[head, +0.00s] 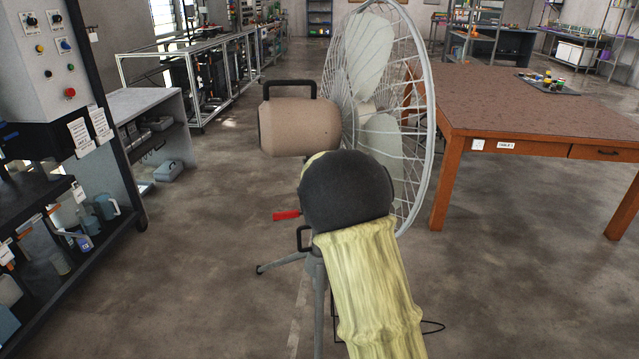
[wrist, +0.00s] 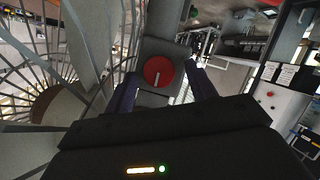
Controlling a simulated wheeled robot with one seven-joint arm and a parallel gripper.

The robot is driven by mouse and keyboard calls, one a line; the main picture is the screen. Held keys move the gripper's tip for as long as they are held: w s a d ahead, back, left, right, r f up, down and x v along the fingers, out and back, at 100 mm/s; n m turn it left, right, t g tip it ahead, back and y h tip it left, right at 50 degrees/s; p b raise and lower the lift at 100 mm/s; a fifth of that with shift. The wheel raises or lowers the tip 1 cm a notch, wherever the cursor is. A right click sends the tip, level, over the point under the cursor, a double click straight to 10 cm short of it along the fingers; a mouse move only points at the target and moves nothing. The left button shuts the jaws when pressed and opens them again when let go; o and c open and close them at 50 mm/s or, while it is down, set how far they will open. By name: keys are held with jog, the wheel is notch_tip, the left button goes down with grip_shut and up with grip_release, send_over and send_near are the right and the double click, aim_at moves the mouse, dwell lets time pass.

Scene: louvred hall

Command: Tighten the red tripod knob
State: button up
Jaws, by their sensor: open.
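The red tripod knob is a round disc (wrist: 158,71) with a pale line on its face, set on a grey block in the wrist view. The line runs roughly up and down there. My gripper (wrist: 161,76) is open, with one dark finger on each side of the knob. I cannot tell whether either finger touches it. In the head view a red part (head: 286,215) sticks out left of my arm, beside the tripod (head: 318,290) under a large fan (head: 385,110). I cannot tell whether it is the same knob. My arm hides the gripper there.
The fan's tan motor housing (head: 300,127) and wire cage rise close to my arm. A brown-topped table (head: 540,110) stands to the right. A control cabinet (head: 50,50) and shelves stand at left. Floor (head: 190,270) is clear at front left.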

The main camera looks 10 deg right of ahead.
jog(key=shift+s, duration=0.1)
jog(key=p+v, duration=0.1)
jog(key=v, duration=1.6)
jog(key=shift+p, duration=0.4)
jog(key=shift+s, duration=0.1)
jog(key=s+f+m+g, duration=0.1)
jog(key=s+f+g, duration=0.2)
jog(key=s, duration=0.4)
jog(key=s+d+f+m+g+y, duration=0.1)
jog(key=s+f+g, duration=0.3)
jog(key=s+f, duration=0.2)
jog(key=s+f+m+g+y, duration=0.1)
jog(key=s+f+g, duration=0.3)
jog(key=s, duration=0.6)
jog(key=shift+d+f+m, duration=0.35)
jog(key=shift+f+m, duration=0.15)
jog(key=shift+f, duration=0.1)
jog(key=c, duration=0.4)
jog(key=shift+c, duration=0.2)
